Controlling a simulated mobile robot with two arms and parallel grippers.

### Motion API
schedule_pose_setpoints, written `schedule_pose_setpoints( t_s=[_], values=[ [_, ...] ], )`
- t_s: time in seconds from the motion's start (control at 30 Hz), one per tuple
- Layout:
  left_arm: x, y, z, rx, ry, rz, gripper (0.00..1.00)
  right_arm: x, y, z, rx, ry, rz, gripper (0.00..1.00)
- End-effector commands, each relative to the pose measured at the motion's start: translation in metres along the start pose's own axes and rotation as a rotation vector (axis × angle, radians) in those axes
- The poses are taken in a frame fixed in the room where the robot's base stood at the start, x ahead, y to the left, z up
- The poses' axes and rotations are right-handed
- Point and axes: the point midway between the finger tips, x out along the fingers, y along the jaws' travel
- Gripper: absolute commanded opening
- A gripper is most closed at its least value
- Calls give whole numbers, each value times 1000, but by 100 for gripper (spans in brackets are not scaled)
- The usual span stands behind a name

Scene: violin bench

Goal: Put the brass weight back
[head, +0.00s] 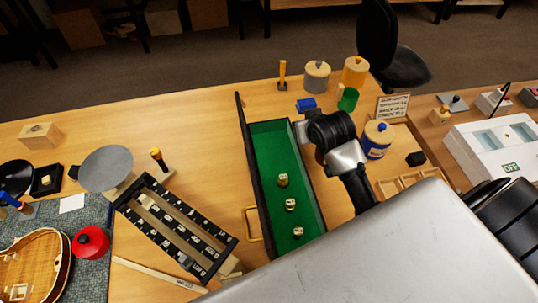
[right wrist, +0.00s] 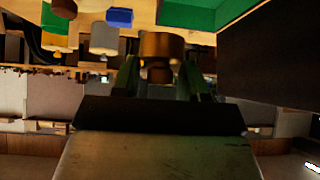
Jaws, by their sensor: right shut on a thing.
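The brass weight (right wrist: 162,46) shows in the right wrist view as a short brown-gold cylinder, with a narrower dark part below it in the picture. My right gripper (right wrist: 160,73) is shut on it, with one dark finger on each side. In the head view my right gripper (head: 304,130) is over the far right edge of the green-lined tray (head: 268,150). The weight cannot be made out clearly there. My left gripper is not in view.
Three pale dice-like cubes (head: 290,204) lie in the tray. A blue block (head: 306,104), grey canister (head: 316,76), yellow canister (head: 355,70), green cup (head: 348,99) and blue jar (head: 377,139) stand close by. A black slotted rack (head: 175,228) lies left.

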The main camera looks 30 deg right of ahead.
Motion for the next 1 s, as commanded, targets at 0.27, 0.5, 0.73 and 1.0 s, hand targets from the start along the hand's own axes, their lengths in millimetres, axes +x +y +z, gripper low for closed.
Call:
schedule_pose_setpoints(
  t_s=[0.27,0.5,0.73,1.0],
  values=[
    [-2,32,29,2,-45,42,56,28,19,13,37,10,33,10],
    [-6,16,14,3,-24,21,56,68,-31,18,35,9,32,10],
    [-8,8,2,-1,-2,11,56,97,-64,23,35,10,35,10],
    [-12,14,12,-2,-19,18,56,116,-71,38,33,7,36,10]
  ],
)
